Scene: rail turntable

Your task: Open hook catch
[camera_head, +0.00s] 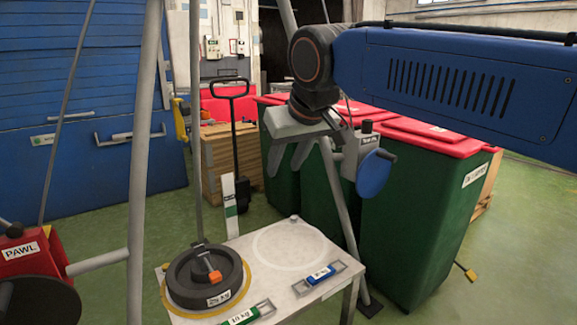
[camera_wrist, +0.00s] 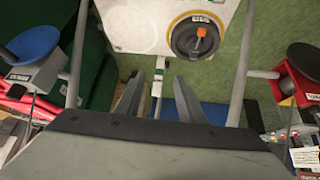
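No part is legibly labelled as the hook catch, and I cannot tell which one it is. My gripper (camera_head: 285,168) hangs in the air above and behind the small white table (camera_head: 222,257). Its two fingers are apart with nothing between them, and they also show open in the wrist view (camera_wrist: 157,92). A white upright strip with a green mark (camera_head: 229,205) stands at the table's back edge. In the wrist view a narrow pale piece (camera_wrist: 158,72) shows beyond the gap between my fingers. A black round weight (camera_head: 190,274) with an orange handle (camera_head: 214,275) sits on the table.
A blue-labelled slider (camera_head: 320,274) and a green one (camera_head: 240,316) lie along the table's front. Grey frame legs (camera_head: 141,170) surround the table. A red PAWL box (camera_head: 27,262) is left; a grey box with a blue disc (camera_head: 374,174) is right, before green bins (camera_head: 410,220).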

